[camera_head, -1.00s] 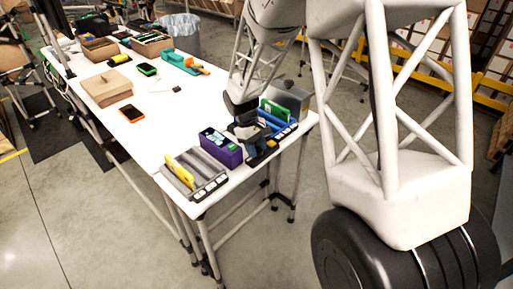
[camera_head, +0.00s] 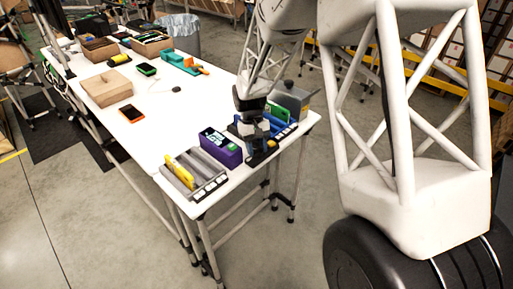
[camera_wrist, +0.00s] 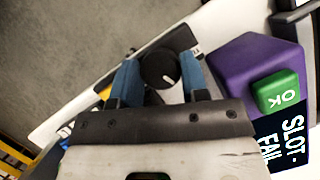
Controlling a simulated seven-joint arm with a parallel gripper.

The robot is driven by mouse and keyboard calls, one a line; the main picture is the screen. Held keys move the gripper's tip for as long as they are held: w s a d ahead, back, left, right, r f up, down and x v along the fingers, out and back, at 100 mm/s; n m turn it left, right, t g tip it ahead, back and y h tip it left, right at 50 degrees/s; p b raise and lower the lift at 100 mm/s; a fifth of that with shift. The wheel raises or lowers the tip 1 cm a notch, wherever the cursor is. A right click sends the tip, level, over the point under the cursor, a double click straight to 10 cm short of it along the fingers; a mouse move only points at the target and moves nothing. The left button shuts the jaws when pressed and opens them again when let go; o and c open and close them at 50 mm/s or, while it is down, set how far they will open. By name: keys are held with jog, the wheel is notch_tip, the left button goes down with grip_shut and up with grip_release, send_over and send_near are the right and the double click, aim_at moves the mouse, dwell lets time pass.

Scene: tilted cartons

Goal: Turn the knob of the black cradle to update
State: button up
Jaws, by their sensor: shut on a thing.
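The black knob (camera_wrist: 158,68) with a white pointer mark shows in the wrist view between the two blue fingers of my gripper (camera_wrist: 160,82). The fingers close on its sides, and the pointer tilts slightly to the left of straight up. The black cradle (camera_wrist: 184,41) is partly visible behind the knob; my gripper hides most of it. In the head view my gripper (camera_head: 257,148) is low at the table's near right part, over the dark cradle (camera_head: 262,158), whose details are too small to read.
A purple box (camera_head: 221,149) stands directly left of my gripper; in the wrist view it has a green OK button (camera_wrist: 279,92) and a screen reading "SLOT- FAIL" (camera_wrist: 285,142). A grey tray (camera_head: 208,178) with a yellow item is further left. Blue and green items crowd behind.

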jog(key=m+y, duration=0.1)
jog(key=m, duration=0.2)
jog(key=m+y, duration=0.1)
jog(key=m, duration=0.2)
jog(key=shift+d+m+y, duration=0.15)
jog(key=shift+m+y, duration=0.15)
jog(key=m+y, duration=0.1)
jog(key=m, duration=0.2)
jog(key=m+t+y, duration=0.1)
jog(key=m, duration=0.2)
jog(key=shift+m, duration=0.3)
jog(key=o, duration=0.7)
jog(key=shift+c, duration=0.2)
jog(key=shift+d+r, duration=0.1)
jog(key=v, duration=0.7)
jog(key=shift+d+r, duration=0.15)
jog(key=shift+r, duration=0.1)
